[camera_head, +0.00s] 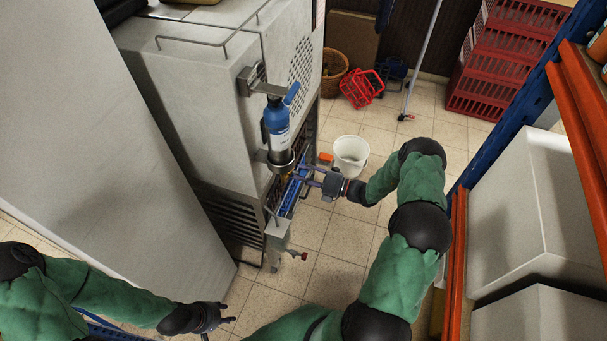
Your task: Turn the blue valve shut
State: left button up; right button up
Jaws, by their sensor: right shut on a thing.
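My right gripper (302,178) reaches in from the right to the grey machine's front, just below a blue bottle. It is shut on a small part there, which I take to be the blue valve (291,194). The fingers and the machine's edge hide much of this part, so its handle angle cannot be read. A bit of brass-yellow shows beside the fingertips. My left gripper (217,325) is low at the bottom left, away from the valve. Its fingers look spread and empty.
The blue bottle (277,122) stands in a metal bracket on the grey machine (205,90). A white bucket (351,154) stands behind my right gripper. Orange-and-blue shelving (455,262) bounds the right side; tiled floor lies between.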

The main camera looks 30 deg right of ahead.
jog(key=shift+w+d+r, duration=0.1)
jog(key=shift+d, duration=0.1)
jog(key=o, duration=0.9)
jog(key=shift+o, duration=1.3)
jog(key=shift+a, duration=0.1)
jog(key=v, duration=1.2)
